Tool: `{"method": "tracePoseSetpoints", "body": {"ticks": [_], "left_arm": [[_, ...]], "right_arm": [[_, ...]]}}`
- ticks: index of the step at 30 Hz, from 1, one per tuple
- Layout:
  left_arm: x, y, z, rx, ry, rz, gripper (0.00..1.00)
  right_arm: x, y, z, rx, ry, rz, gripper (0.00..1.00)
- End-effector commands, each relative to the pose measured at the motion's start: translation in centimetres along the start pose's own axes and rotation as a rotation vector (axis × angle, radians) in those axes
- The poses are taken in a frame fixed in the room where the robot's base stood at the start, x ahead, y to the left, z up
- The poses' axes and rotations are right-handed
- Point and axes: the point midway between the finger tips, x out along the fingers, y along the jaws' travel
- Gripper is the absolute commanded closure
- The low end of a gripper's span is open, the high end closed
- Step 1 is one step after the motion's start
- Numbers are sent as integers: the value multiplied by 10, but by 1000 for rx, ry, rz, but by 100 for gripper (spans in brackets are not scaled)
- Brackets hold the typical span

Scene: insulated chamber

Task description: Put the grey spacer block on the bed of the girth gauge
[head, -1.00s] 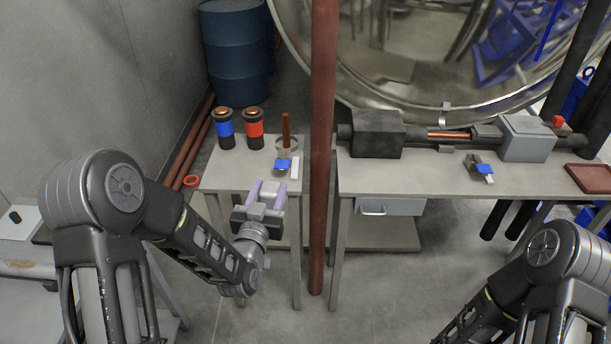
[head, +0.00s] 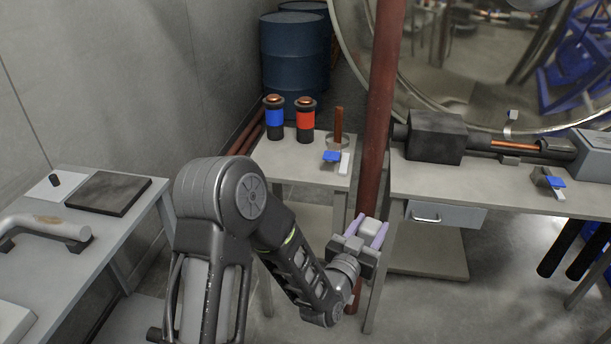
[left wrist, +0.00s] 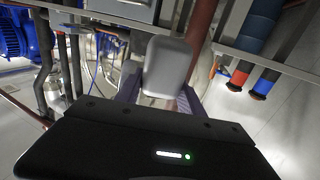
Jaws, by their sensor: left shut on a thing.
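The grey spacer block (head: 369,227) is a small light grey block between the pale purple fingers of my left gripper (head: 368,233). The gripper is shut on it and holds it up in front of the red-brown post. In the left wrist view the block (left wrist: 168,66) fills the space between the fingers, clear of any surface. I cannot tell for certain which thing is the girth gauge. A curved grey bar with end pads (head: 42,226) lies on the left bench. My right gripper is not in view.
The left bench (head: 125,228) also holds a dark flat plate (head: 108,192). The middle table (head: 285,167) holds blue-banded and red-banded cylinders (head: 275,118) and a copper rod (head: 338,125). The red-brown post (head: 378,125) stands close by my left gripper. A drawer (head: 443,216) hangs under the right bench.

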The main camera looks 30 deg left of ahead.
Motion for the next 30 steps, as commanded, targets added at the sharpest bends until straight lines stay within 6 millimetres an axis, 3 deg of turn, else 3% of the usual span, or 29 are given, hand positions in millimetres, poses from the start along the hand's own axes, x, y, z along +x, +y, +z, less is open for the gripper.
{"method": "tracePoseSetpoints", "body": {"ticks": [17,22,30], "left_arm": [[4,-7,4,2,5,-13,100],[19,-45,-1,11,10,-81,100],[48,-148,-44,15,7,-241,100]], "right_arm": [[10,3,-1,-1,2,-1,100],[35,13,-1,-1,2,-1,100],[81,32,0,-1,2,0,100]]}}
